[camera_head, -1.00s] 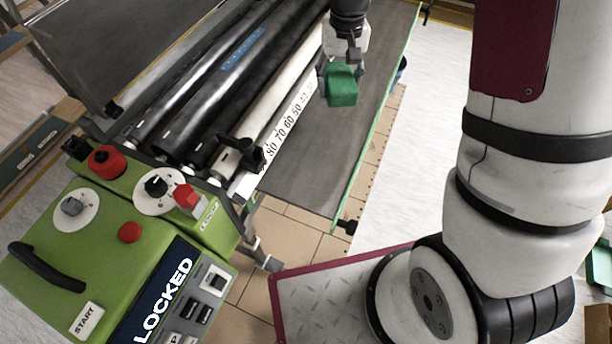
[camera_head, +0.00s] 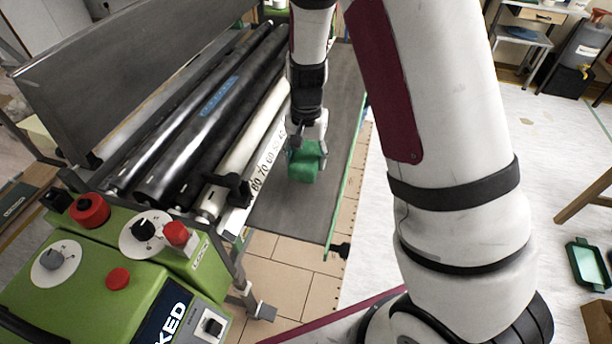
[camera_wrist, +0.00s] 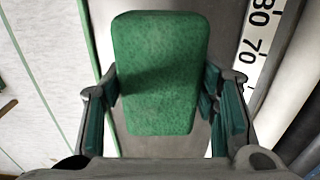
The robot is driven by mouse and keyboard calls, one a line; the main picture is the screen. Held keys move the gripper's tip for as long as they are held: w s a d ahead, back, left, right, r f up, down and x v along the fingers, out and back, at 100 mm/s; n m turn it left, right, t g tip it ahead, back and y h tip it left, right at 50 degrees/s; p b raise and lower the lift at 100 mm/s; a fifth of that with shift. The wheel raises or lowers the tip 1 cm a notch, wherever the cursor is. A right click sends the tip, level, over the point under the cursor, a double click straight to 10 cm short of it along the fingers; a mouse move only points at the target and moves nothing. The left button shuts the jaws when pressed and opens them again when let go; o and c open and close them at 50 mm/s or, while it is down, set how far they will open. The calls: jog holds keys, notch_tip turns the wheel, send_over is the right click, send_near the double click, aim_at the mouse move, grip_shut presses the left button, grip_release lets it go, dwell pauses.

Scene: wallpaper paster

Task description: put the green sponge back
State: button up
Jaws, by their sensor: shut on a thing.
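The green sponge (camera_head: 303,166) is a small block over the dark grey shelf of the paster, next to the white measuring scale. My gripper (camera_head: 308,148) is shut on it, with the sponge between its fingers. In the wrist view the sponge (camera_wrist: 160,75) fills the middle, between the green-padded fingers on both sides. Whether the sponge touches the shelf or hangs just above it I cannot tell. A green-rimmed tray (camera_head: 587,264) with a pale inside lies on the floor at the far right.
The grey shelf (camera_head: 290,212) has bare room in front of the sponge. Black rollers (camera_head: 205,125) and the white scale (camera_head: 262,165) lie to its left. The green control box (camera_head: 85,285) with red knobs stands at front left. A wooden-legged stand (camera_head: 590,190) is at right.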

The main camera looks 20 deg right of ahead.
jog(key=shift+f, duration=2.9)
jog(key=shift+f, duration=0.2)
jog(key=o, duration=1.2)
